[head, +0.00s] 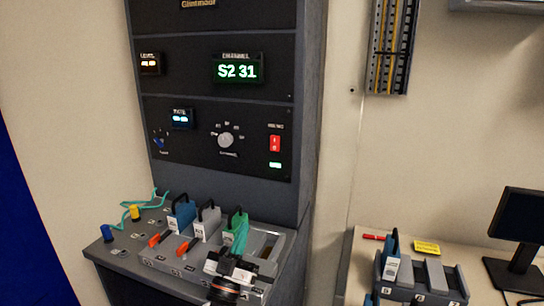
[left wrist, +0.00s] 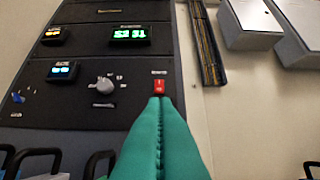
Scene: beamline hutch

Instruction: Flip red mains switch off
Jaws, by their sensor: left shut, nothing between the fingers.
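The red mains switch (head: 275,143) is at the right of the lower black panel on the rack, with a lit green indicator (head: 275,165) below it. In the left wrist view the red switch (left wrist: 159,87) shows just above my fingertips, and the indicator is hidden behind them. My left gripper (head: 240,218) has teal fingers, shut together and empty, in front of the rack and below the switch in the head view. The shut fingers (left wrist: 160,101) point toward the panel in the left wrist view. I cannot tell the gap to the switch. My right gripper is not in view.
A rotary knob (head: 225,139) sits left of the switch. Handled modules, blue (head: 181,215) and grey (head: 207,224), stand on the rack's ledge beside my left gripper. A bench with a monitor (head: 524,216) is at right. The space before the upper panel looks clear.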

